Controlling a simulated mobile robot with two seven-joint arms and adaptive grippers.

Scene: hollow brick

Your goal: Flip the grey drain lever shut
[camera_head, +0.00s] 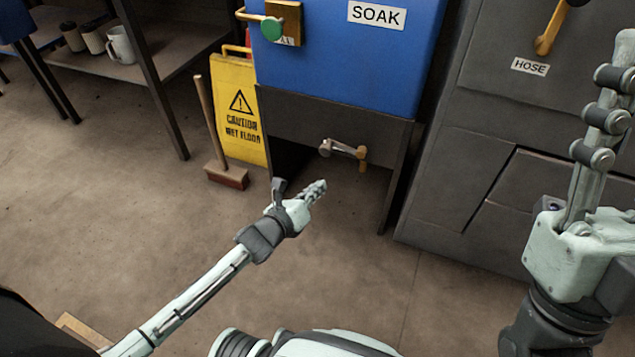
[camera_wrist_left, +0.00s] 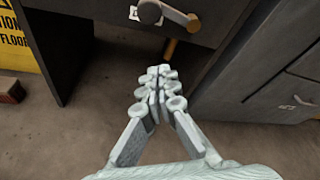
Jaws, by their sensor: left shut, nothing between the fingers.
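The grey drain lever (camera_head: 343,147) sits on the dark panel under the blue SOAK tank (camera_head: 340,50), above a short brass spout (camera_head: 362,160). It also shows at the top of the left wrist view (camera_wrist_left: 176,14), lying roughly sideways from a round pivot. My left gripper (camera_head: 318,188) is shut and empty, in front of and below the lever, apart from it. In the left wrist view its closed fingertips (camera_wrist_left: 158,73) point towards the spout. My right gripper (camera_head: 612,100) is raised at the right edge, partly cut off; its jaw state is unclear.
A yellow wet-floor sign (camera_head: 236,110) and a broom (camera_head: 222,165) stand left of the tank. A green-knobbed valve (camera_head: 272,28) is on the tank. A grey cabinet (camera_head: 490,130) with a HOSE lever (camera_head: 552,30) stands at right. The floor in front is mostly clear.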

